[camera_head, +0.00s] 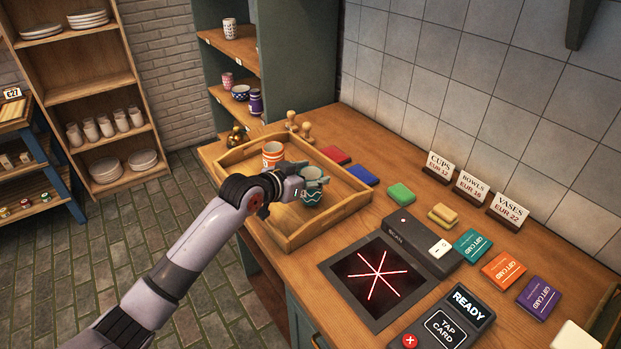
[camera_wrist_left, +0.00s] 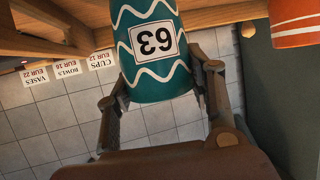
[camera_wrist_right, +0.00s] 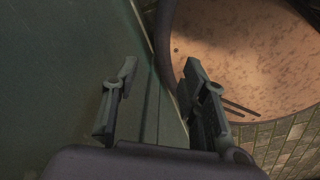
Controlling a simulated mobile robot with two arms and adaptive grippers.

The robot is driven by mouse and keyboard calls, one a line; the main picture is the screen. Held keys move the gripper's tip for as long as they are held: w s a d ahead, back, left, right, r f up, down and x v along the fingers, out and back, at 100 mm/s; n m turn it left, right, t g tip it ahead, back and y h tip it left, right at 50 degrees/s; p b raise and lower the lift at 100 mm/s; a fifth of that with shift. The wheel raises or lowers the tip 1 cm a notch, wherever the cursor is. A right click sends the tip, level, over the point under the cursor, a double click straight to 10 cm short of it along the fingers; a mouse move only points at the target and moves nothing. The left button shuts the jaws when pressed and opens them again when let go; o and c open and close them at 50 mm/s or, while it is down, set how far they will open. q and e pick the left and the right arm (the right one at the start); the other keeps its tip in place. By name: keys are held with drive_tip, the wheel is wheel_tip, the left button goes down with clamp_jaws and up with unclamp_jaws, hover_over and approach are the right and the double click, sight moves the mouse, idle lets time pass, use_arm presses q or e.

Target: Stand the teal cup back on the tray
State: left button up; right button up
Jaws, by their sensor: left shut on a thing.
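The teal cup (camera_head: 313,198) with white wavy lines is between the fingers of my left gripper (camera_head: 303,184), near the front right of the wooden tray (camera_head: 330,222). In the left wrist view the teal cup (camera_wrist_left: 150,50) shows a number label, with a finger on each side. An orange striped cup (camera_head: 272,155) stands in the tray farther back. My right gripper (camera_wrist_right: 155,105) shows only in its own wrist view, open with nothing visible held.
Stamps (camera_head: 299,127) stand behind the tray. Red, blue and green blocks lie right of it. A scanner (camera_head: 376,280), card reader (camera_head: 447,325), gift cards (camera_head: 503,270) and price signs (camera_head: 473,186) cover the right counter. A dark green panel (camera_wrist_right: 60,90) is close to my right gripper.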

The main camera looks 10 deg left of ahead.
use_arm(q)
drive_tip(key=shift+f, duration=0.6)
drive_tip(key=shift+f, duration=0.2)
drive_tip(key=o, duration=1.3)
drive_tip(key=shift+r, duration=0.2)
drive_tip(key=b+v, duration=0.1)
drive_tip(key=v, duration=1.1)
drive_tip(key=shift+f, duration=0.15)
